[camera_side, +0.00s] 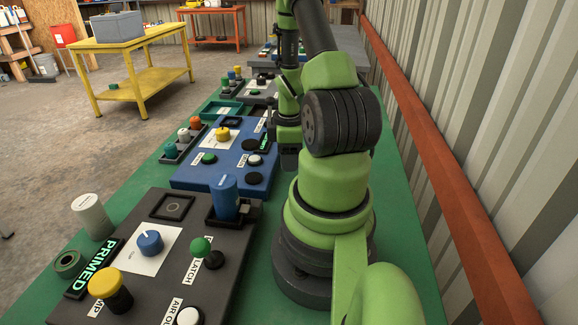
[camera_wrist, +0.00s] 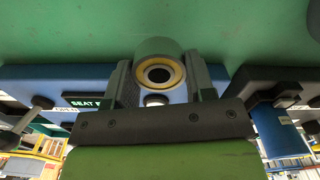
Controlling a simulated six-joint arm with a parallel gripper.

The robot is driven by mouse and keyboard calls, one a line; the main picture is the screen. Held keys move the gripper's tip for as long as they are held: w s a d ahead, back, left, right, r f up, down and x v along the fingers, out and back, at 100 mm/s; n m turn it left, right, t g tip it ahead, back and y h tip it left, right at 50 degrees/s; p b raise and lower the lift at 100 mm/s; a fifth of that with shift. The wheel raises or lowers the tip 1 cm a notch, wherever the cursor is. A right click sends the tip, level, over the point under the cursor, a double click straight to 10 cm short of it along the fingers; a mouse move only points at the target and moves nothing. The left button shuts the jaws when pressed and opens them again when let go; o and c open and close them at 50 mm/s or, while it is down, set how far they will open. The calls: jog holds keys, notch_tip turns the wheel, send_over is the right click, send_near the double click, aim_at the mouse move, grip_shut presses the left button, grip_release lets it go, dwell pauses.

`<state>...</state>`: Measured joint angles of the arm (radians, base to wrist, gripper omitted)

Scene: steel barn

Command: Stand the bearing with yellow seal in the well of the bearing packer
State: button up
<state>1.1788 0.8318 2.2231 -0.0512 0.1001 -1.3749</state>
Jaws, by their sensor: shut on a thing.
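The bearing with yellow seal (camera_wrist: 158,68) is a short grey cylinder with a yellow ring round a dark bore. In the wrist view it sits between the fingers of my gripper (camera_wrist: 160,82), which is shut on it. In the side view my gripper (camera_side: 290,158) is a dark shape partly hidden by my arm, at the right edge of a blue panel (camera_side: 190,180); I cannot make out the bearing there. The blue panel also shows in the wrist view, with a display starting "SEAT" (camera_wrist: 88,103). No label names the bearing packer, and I cannot tell which recess is its well.
A dark grey panel (camera_side: 140,215) with a "PRIMED" display, knobs and a blue cylinder (camera_side: 224,196) stands nearer the side camera. Green bench (camera_side: 262,262) is bare near my base.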

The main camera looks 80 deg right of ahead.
notch_tip(320, 180, up, 6)
jog(key=shift+w, duration=0.1)
jog(key=w+n, duration=0.1)
jog(key=w, duration=0.1)
jog(key=w+n, duration=0.2)
jog(key=w, duration=0.1)
jog(key=w+d+n, duration=0.1)
jog(key=w, duration=0.1)
jog(key=shift+w+r+n, duration=0.15)
jog(key=shift+w+n, duration=0.15)
jog(key=shift+w, duration=0.05)
jog(key=w+a+r+m, duration=0.2)
jog(key=w+a+r, duration=0.1)
jog(key=a, duration=0.5)
jog(key=w+a+r+m, duration=0.2)
jog(key=w+a, duration=0.2)
jog(key=a, duration=0.4)
jog(key=w+a+r+m, duration=0.3)
jog(key=a, duration=0.5)
jog(key=n, duration=0.2)
send_over(171, 207)
notch_tip(171, 207, down, 9)
jog(key=shift+r, duration=0.1)
jog(key=shift+f, duration=2.25)
